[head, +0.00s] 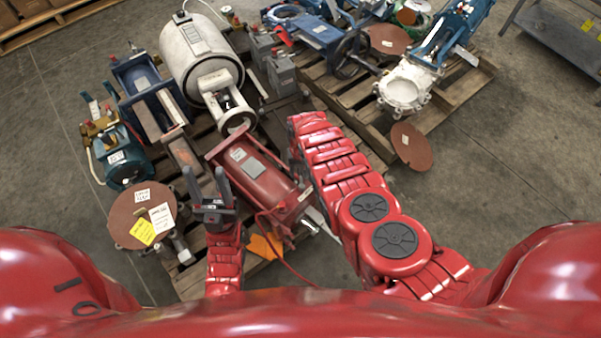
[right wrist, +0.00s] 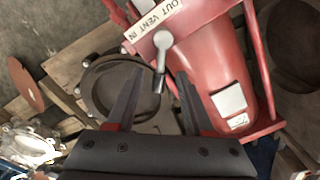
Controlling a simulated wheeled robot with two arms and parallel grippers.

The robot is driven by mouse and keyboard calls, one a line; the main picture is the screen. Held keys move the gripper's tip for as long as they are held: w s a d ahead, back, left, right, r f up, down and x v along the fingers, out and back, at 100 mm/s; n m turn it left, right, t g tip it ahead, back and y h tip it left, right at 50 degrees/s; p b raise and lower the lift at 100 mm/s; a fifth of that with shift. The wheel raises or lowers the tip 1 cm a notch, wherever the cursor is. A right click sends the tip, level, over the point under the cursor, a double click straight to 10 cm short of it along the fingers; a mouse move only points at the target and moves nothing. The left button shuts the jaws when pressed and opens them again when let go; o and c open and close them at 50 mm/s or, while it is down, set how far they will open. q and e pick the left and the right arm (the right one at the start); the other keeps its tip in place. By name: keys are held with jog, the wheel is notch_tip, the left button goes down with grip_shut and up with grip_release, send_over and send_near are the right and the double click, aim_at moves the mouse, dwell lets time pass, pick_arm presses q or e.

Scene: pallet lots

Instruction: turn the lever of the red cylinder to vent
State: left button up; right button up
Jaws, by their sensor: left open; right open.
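The red cylinder (head: 255,175) lies on a wooden pallet in the head view; my right arm covers part of its right end. The right wrist view shows its red body (right wrist: 205,50) close up, with a white label (right wrist: 152,20) reading OUT, VENT, IN, upside down. Below the label is the grey lever (right wrist: 161,55), its dark-tipped handle pointing down, away from the label. I cannot tell which mark it is set to. My right gripper (right wrist: 158,82) is open, the lever's tip between its fingers in the picture; contact cannot be told. My left gripper (head: 206,175) is open and empty, left of the cylinder.
A white tank (head: 195,55), a blue motor (head: 125,165) and a rusty tagged disc (head: 125,218) crowd the same pallet. A second pallet (head: 455,95) with a white valve (head: 403,88) stands at upper right. Bare floor (head: 510,160) is free on the right.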

jog(key=shift+f, duration=0.1)
grip_shut()
dwell(0.3)
dwell(1.2)
